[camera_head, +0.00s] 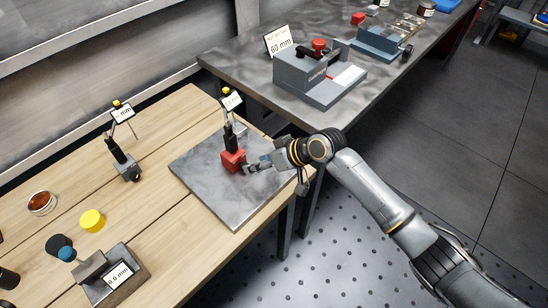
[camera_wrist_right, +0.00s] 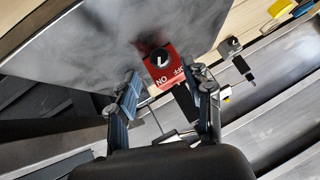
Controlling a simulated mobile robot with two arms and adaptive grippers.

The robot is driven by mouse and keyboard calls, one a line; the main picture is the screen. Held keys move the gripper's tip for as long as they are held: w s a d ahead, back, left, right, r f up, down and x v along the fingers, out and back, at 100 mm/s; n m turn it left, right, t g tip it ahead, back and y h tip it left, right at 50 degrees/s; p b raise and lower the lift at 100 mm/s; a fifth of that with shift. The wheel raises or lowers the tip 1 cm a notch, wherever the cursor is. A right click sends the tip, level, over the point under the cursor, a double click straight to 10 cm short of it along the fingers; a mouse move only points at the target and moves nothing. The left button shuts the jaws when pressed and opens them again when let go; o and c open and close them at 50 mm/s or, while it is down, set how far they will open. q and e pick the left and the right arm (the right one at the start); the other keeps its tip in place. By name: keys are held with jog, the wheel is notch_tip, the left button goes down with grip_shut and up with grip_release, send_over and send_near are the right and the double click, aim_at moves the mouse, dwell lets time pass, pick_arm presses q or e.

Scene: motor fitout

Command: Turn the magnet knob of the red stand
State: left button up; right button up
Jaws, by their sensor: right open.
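The red stand (camera_head: 232,161) is a red block with a black post, standing on a grey metal plate on the wooden bench. In the right wrist view, the red block (camera_wrist_right: 162,76) shows a round black knob (camera_wrist_right: 158,57) with a white mark. ON and OFF lettering appears upside down below the knob. My right gripper (camera_head: 252,166) is just right of the block in the head view. In the wrist view, the fingers of my right gripper (camera_wrist_right: 166,82) are spread to either side of the block, with nothing held. Whether they touch it cannot be told. My left gripper is not in view.
The grey plate (camera_head: 202,171) has bare room around the stand. A small display (camera_head: 232,100) rises behind it. Another black stand (camera_head: 122,160) is farther left. A yellow cylinder (camera_head: 92,220) and a 0.0 mm gauge (camera_head: 117,275) lie front left. A grey device (camera_head: 318,78) stands on the back table.

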aim_at(250, 176)
jog(key=v, duration=0.7)
jog(key=shift+d+r, duration=0.2)
jog(key=shift+d, duration=0.1)
jog(key=shift+s+f, duration=0.15)
jog(key=s+d+f+n+t+y+p, duration=0.1)
jog(key=s+f+n+t+y, duration=0.15)
jog(key=s+t, duration=0.25)
jog(key=shift+m+h, duration=0.25)
jog(key=x, duration=0.9)
jog(key=f+x, duration=0.1)
jog(key=x, duration=0.3)
jog(key=shift+w+p, duration=0.1)
jog(key=shift+p, duration=0.2)
